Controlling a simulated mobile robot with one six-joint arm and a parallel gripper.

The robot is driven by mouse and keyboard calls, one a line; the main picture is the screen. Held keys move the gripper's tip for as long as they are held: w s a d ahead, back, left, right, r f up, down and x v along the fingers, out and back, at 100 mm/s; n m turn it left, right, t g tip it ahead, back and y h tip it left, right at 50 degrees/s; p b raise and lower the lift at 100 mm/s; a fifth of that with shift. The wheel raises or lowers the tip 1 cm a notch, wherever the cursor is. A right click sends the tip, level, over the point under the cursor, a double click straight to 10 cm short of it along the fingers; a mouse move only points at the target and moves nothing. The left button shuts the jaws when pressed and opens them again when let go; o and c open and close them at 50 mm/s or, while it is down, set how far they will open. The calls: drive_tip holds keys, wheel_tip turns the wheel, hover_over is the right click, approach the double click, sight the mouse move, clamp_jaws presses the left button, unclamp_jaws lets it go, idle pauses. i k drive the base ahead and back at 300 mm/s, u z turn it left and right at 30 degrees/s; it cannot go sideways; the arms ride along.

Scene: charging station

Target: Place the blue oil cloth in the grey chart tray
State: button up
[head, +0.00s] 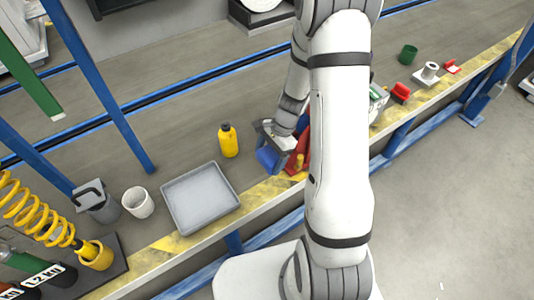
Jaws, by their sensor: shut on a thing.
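My gripper (272,143) is over the bench, to the right of the yellow bottle. It is shut on the blue oil cloth (267,159), which shows at the fingers; whether the cloth touches the bench I cannot tell. The grey chart tray (201,226) lies empty on the bench to the left of my gripper, near the yellow-striped front edge. My arm hides part of the bench to the right.
A yellow bottle (228,140) stands between tray and gripper, behind the tray. A white cup (138,202) and a grey canister (97,203) stand left of the tray. A red thing (302,152) is beside the gripper. A green cup (408,55) is far right.

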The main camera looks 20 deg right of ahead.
sight(201, 199)
drive_tip(key=z, duration=0.05)
drive_tip(key=k, duration=0.5)
drive_tip(key=z, duration=0.85)
drive_tip(key=k, duration=0.55)
drive_tip(key=u, duration=1.05)
drive_tip(key=i, duration=1)
drive_tip(key=z, duration=0.05)
